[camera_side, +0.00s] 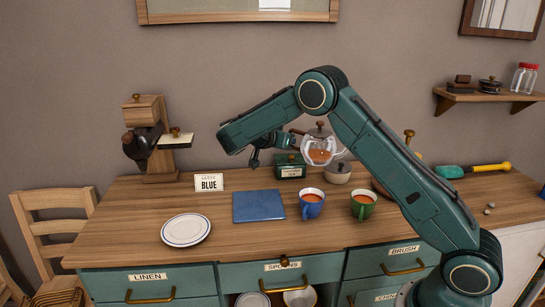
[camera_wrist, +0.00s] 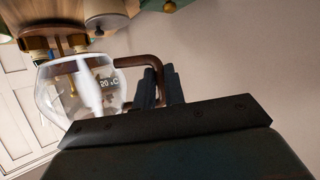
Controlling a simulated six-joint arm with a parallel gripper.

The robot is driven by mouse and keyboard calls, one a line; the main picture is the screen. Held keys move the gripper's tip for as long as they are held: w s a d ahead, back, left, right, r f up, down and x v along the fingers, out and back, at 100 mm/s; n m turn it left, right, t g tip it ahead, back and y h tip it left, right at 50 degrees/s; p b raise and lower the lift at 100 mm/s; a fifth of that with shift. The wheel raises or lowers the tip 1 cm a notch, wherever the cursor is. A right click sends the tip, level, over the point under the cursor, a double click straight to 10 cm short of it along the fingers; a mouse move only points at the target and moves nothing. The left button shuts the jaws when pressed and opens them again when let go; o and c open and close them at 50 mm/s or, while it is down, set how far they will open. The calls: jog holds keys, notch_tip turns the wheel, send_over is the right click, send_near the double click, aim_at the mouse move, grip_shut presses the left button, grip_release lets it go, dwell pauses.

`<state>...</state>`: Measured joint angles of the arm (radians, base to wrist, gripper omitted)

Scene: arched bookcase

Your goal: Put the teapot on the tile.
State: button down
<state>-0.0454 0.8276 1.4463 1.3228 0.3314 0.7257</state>
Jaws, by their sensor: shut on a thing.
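The glass teapot (camera_side: 319,153), with amber liquid and a dark knob on its lid, is held in the air above the back of the counter. Its brown handle points left toward my gripper (camera_side: 287,137). My gripper is shut on that handle. In the wrist view the clear teapot (camera_wrist: 78,98) and its brown handle show beside my gripper's fingers (camera_wrist: 160,88). The blue square tile (camera_side: 258,206) lies flat and bare on the counter, lower and to the left of the teapot.
A blue mug (camera_side: 311,207) is right of the tile, with a green mug (camera_side: 362,208) beyond. A white plate (camera_side: 186,230) lies left. A green tin (camera_side: 290,171) and lidded pot (camera_side: 338,176) stand behind.

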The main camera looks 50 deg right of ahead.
jog(key=w+a+r+n+t+y, duration=0.1)
jog(key=w+a+r+n+t, duration=0.15)
jog(key=a, duration=0.45)
jog(key=w+a+r+n+t+y, duration=0.1)
jog(key=w+a+r+n+t, duration=0.2)
jog(key=a, duration=0.4)
jog(key=w+a+r+n+t+y, duration=0.2)
jog(key=a+r+n+t, duration=0.15)
jog(key=a, duration=0.35)
jog(key=shift+s+f, duration=0.15)
jog(key=shift+f, duration=10.1)
jog(key=shift+f, duration=0.15)
jog(key=c, duration=1.5)
grip_release()
jog(key=shift+s+a+r, duration=0.25)
jog(key=shift+a+r, duration=0.05)
jog(key=shift+a, duration=0.1)
jog(key=v, duration=1.1)
jog(key=shift+s+f, duration=0.15)
jog(key=shift+f, duration=0.05)
